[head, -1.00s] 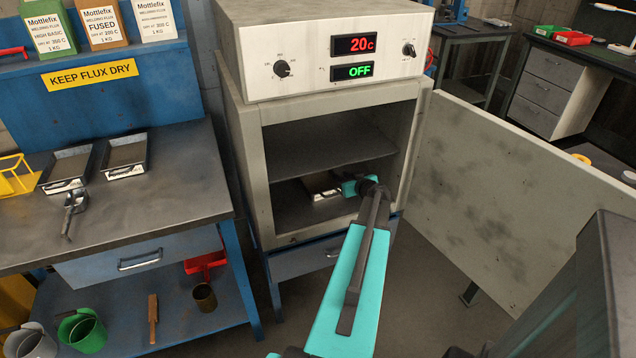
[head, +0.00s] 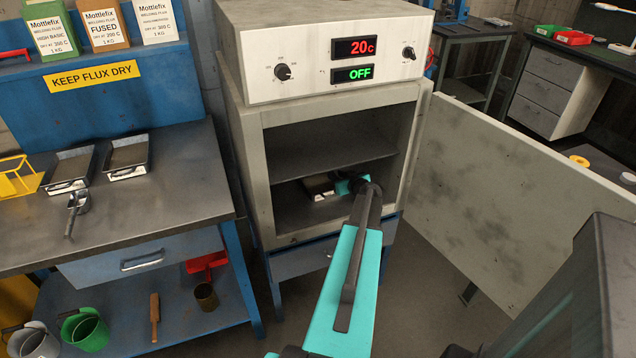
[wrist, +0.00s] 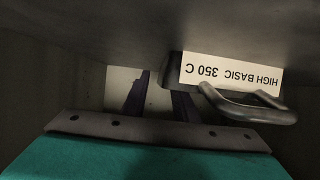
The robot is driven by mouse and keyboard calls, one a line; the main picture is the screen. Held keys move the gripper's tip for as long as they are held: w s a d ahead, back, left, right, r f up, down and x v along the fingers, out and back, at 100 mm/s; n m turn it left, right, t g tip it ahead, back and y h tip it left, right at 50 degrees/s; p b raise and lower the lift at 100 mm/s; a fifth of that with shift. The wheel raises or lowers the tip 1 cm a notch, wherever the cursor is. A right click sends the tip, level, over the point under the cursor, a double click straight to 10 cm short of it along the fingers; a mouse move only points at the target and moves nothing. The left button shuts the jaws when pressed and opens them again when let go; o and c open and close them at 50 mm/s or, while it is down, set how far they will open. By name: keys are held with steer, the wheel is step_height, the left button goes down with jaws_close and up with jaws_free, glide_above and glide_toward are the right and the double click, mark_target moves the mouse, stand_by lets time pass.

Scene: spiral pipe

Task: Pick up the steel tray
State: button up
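A steel tray (head: 319,187) with a pale label on its front sits on the floor of the open oven. In the wrist view, the tray's label (wrist: 231,76) reads HIGH BASIC 350 C upside down, with a dark bent handle (wrist: 250,106) beside it. My gripper (head: 346,185) is inside the oven at the tray's right front. In the wrist view my gripper (wrist: 160,102) shows two dark fingers standing apart, near the tray's left end and away from the handle. No clear hold on the tray shows. The fingertips are partly hidden and dim.
The oven's shelf (head: 335,160) lies above my gripper, and its walls are close. The open door (head: 520,200) stands to the right. On the left bench (head: 180,180) are two similar trays (head: 128,157) (head: 70,168) and a metal tool (head: 74,208).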

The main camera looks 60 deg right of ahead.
steer(key=shift+p+x, duration=0.3)
steer(key=shift+x, duration=1.15)
steer(key=shift+a, duration=0.1)
jaws_close()
stand_by(0.6)
